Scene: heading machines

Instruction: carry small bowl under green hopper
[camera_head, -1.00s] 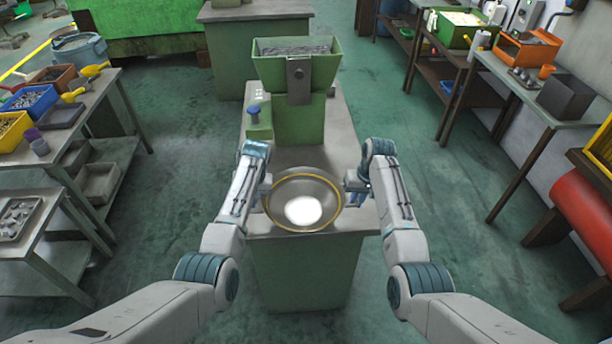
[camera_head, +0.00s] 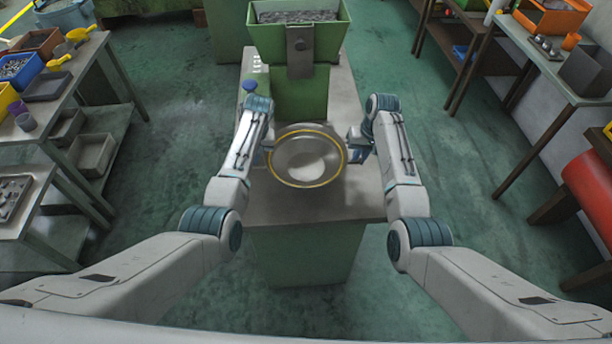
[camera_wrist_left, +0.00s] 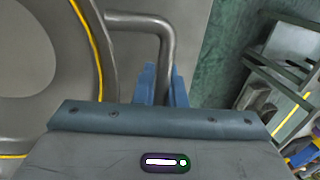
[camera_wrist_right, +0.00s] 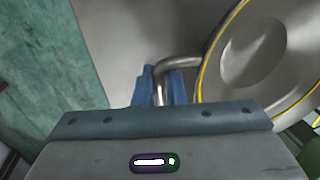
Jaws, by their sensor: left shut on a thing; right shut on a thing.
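A round grey metal bowl with a yellow rim line (camera_head: 306,156) is held between my two arms, over the grey top of the green machine stand (camera_head: 318,205). My left gripper (camera_wrist_left: 161,88) is shut on the bowl's bent side handle (camera_wrist_left: 150,24). My right gripper (camera_wrist_right: 159,88) is shut on the opposite handle (camera_wrist_right: 183,62). The bowl looks slightly tilted; whether it touches the stand I cannot tell. The green hopper (camera_head: 298,40), full of small grey pieces, stands just beyond the bowl. In the head view the fingertips are mostly hidden.
A blue knob (camera_head: 249,87) sits on the machine left of the hopper post. A left workbench (camera_head: 72,92) holds bins and scoops. A right table (camera_head: 545,66) carries an orange bin, and a red cylinder (camera_head: 592,195) lies at right. Green floor is clear on both sides.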

